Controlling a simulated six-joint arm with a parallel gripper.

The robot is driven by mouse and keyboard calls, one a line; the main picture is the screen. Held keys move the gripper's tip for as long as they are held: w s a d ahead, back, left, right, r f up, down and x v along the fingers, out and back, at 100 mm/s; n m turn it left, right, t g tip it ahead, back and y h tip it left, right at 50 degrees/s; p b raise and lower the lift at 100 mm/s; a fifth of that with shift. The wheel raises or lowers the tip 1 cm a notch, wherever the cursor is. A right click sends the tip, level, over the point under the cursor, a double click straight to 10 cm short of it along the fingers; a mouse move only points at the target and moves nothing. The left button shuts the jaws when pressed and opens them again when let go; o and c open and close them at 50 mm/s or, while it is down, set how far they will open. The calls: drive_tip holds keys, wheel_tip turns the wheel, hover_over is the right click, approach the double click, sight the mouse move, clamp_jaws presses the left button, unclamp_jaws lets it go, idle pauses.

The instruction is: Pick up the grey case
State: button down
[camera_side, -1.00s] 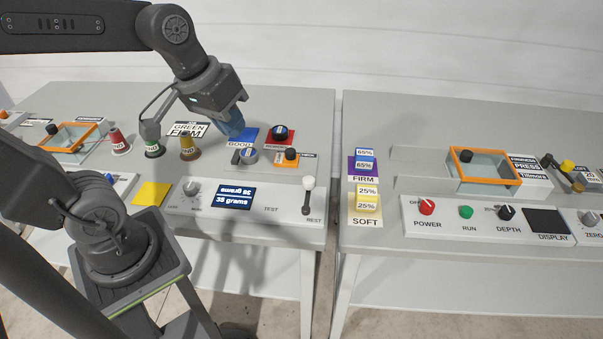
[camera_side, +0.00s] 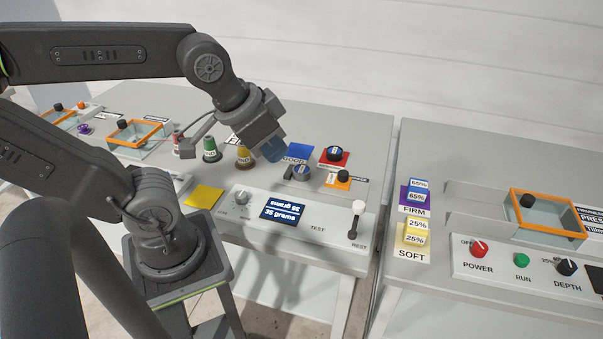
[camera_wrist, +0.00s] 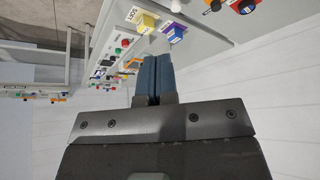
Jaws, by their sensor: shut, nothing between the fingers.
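My gripper (camera_side: 273,152) has blue fingers, shut and empty, just left of the blue pad and up and left of the grey case. Its height above the table is hard to judge. In the wrist view the closed fingers (camera_wrist: 154,77) show at the middle; I cannot pick out the grey case there.
A gold spool (camera_side: 244,157), green spool (camera_side: 210,150) and red spool stand left of my gripper. The scale display (camera_side: 283,210) and a white-topped lever (camera_side: 357,216) are in front. Foam blocks (camera_side: 416,195) sit on the right table.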

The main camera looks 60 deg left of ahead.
drive_tip(key=c, duration=1.8)
unclamp_jaws()
drive_tip(key=o, duration=1.5)
drive_tip(key=shift+o, duration=0.2)
drive_tip(key=w+a+f+m+g+y, duration=0.1)
drive_tip(key=w+a+m+g, duration=0.15)
drive_tip(key=w, duration=0.25)
drive_tip(key=w+a+f+m+g+y, duration=0.1)
drive_tip(key=w+a+m, duration=0.1)
drive_tip(key=w+a, duration=0.3)
drive_tip(key=m+g+y, duration=0.2)
drive_tip(key=m+g, duration=0.3)
drive_tip(key=m, duration=0.2)
hover_over(302, 169)
drive_tip(key=w+d, duration=0.2)
drive_tip(key=shift+t, duration=0.25)
drive_tip(key=f, duration=2.1)
drive_tip(key=shift+s+d+f, duration=0.15)
drive_tip(key=shift+s+f, duration=0.05)
drive_tip(key=shift+x, duration=2.85)
